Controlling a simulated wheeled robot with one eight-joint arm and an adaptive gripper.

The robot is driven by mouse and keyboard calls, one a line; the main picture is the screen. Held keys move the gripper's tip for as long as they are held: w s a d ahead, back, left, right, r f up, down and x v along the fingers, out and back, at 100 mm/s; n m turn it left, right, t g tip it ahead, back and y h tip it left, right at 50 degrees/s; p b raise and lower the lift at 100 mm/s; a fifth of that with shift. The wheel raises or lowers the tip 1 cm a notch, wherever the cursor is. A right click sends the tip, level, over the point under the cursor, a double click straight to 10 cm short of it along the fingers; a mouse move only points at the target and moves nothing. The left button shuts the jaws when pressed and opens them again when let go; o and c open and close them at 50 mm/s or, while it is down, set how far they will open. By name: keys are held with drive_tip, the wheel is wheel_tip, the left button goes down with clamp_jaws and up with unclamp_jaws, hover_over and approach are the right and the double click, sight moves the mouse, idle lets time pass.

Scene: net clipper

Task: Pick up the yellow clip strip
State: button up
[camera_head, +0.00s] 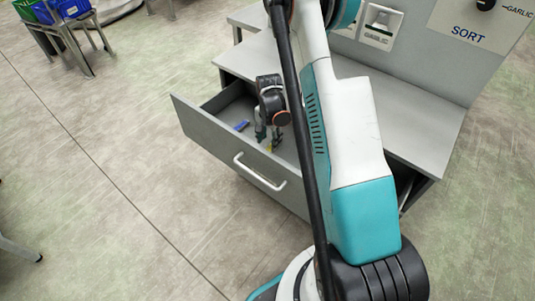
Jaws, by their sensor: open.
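The yellow clip strip (270,147) lies in the open grey drawer (214,127), only a small part of it showing beside my gripper's fingers. My gripper (268,138) points down into the drawer, open, with its fingertips close to the yellow strip. I cannot tell whether the fingers touch it or are around it. My arm hides the right part of the drawer.
A small blue item (241,125) lies in the drawer to the left of my gripper. The drawer front has a white handle (260,172). The grey bench top (405,125) and an upright panel (425,50) stand behind. A stand with blue and green crates (62,8) is at the far left.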

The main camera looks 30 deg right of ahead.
sight(267, 148)
drive_tip(key=f+b, duration=0.2)
drive_tip(key=f, duration=0.1)
drive_tip(key=f+b, duration=0.1)
drive_tip(key=f, duration=0.1)
drive_tip(key=shift+s+a+f, duration=0.15)
drive_tip(key=shift+a, duration=0.2)
clamp_jaws()
